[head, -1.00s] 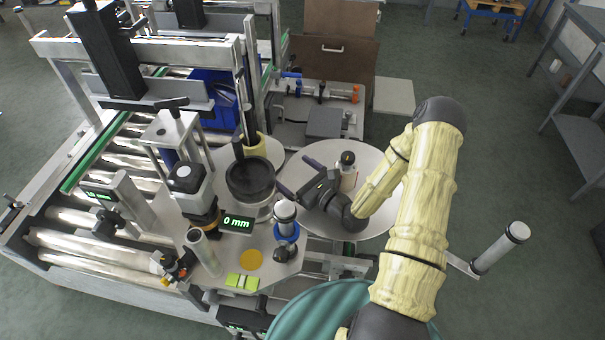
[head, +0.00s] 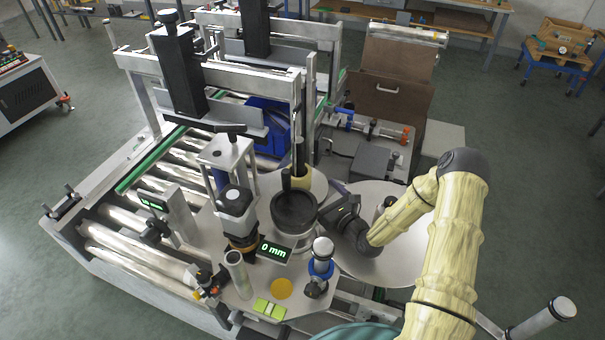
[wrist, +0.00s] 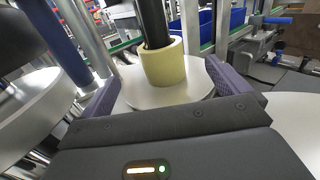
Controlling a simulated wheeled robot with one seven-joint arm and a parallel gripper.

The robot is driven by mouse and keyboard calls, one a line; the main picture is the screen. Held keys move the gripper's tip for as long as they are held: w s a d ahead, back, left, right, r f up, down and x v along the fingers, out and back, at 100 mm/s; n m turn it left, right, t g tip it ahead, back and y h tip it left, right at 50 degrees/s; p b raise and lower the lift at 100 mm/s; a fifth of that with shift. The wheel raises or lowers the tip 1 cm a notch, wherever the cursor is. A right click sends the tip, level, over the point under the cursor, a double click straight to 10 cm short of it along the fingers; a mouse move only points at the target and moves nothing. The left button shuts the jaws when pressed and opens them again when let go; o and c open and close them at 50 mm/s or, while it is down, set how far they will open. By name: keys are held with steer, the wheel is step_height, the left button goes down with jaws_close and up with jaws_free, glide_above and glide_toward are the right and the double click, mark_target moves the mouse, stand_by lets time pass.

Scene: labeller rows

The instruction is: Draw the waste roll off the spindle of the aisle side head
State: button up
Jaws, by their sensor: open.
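The waste roll is a pale yellow ring (wrist: 163,66) around the black upright spindle (wrist: 154,22), low over a round pale plate (wrist: 150,96). In the head view the roll (head: 302,177) shows partly, behind the black round drum. My gripper (head: 328,198) points at it from the right, its fingertips partly hidden. In the wrist view my gripper (wrist: 162,74) is open and empty, one purple pad on each side. The roll appears between and a little beyond the fingertips, with no contact seen.
The black drum (head: 294,209) stands close to the left of my gripper. A blue bin (head: 268,125) and metal posts lie behind the roll. A large round plate (head: 385,255) spreads under my wrist. A 0 mm display (head: 274,251) and a blue-collared post (head: 321,262) stand in front.

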mark_target(306, 180)
steer(key=p+x, duration=0.2)
steer(key=x, duration=0.8)
steer(key=shift+p, duration=0.3)
steer(key=shift+c, duration=0.2)
steer(key=c, duration=1.1)
steer(key=shift+o, duration=0.2)
steer(key=shift+r, duration=0.1)
